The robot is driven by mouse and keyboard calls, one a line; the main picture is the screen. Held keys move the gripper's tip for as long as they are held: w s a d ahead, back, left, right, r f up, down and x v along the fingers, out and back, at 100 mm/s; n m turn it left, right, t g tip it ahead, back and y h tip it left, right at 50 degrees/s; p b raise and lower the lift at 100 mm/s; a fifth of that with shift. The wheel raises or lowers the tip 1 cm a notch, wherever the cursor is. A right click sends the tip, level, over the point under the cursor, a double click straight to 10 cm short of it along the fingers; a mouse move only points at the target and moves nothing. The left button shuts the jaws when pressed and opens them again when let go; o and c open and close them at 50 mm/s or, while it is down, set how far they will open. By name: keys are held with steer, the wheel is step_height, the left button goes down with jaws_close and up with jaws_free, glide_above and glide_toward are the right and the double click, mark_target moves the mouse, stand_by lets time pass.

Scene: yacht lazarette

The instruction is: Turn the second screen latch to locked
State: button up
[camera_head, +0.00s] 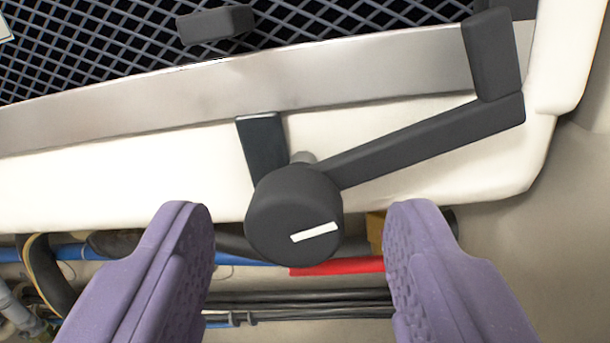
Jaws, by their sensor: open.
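A dark grey latch knob (290,215) with a white mark on its face sits at the centre. The mark slants slightly up to the right. A dark latch arm (425,142) runs from the knob up to the right and ends in an upright block (492,55) across the metal strip. A short dark tab (262,148) stands just above the knob. My gripper (298,225) is open, with one purple finger on each side of the knob and a visible gap to both. I cannot tell which latch this is, or their depth apart.
A mesh screen (110,50) with a metal frame strip (200,88) and a dark block (215,24) fills the top. A white panel edge (110,180) crosses below it. Blue, red and black hoses (335,265) run behind, under the edge.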

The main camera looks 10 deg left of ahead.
steer(key=shift+w, duration=0.4)
jaws_close()
